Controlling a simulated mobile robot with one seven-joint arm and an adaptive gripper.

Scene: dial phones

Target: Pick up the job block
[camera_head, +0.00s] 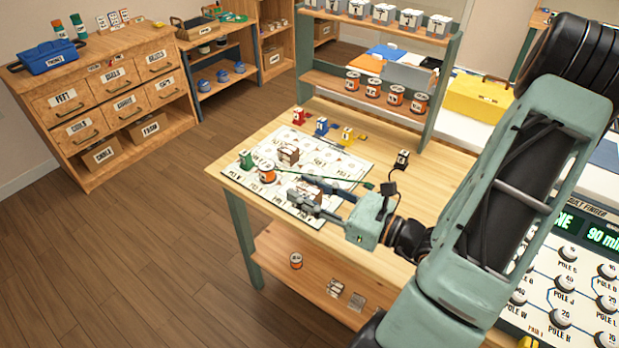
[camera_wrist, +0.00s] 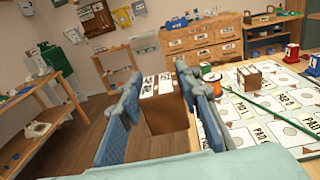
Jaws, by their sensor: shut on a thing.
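My gripper (camera_wrist: 160,88) is shut on a brown wooden block with white labels on top, the job block (camera_wrist: 168,118), which sits between the two blue finger pads. In the head view my gripper (camera_head: 303,203) is at the near edge of the white board on the table. The held block (camera_head: 308,195) shows there partly behind the fingers. Whether its underside touches the board cannot be told. A second brown block (camera_head: 288,155) with a white label stands on the board, and it also shows in the wrist view (camera_wrist: 249,77).
The white board (camera_head: 330,160) with printed pads also bears a green piece (camera_head: 246,159) and an orange spool (camera_head: 267,172). A green cord lies across it. Red, blue and yellow pieces stand behind it. A shelf rack (camera_head: 380,80) rises at the table's back.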

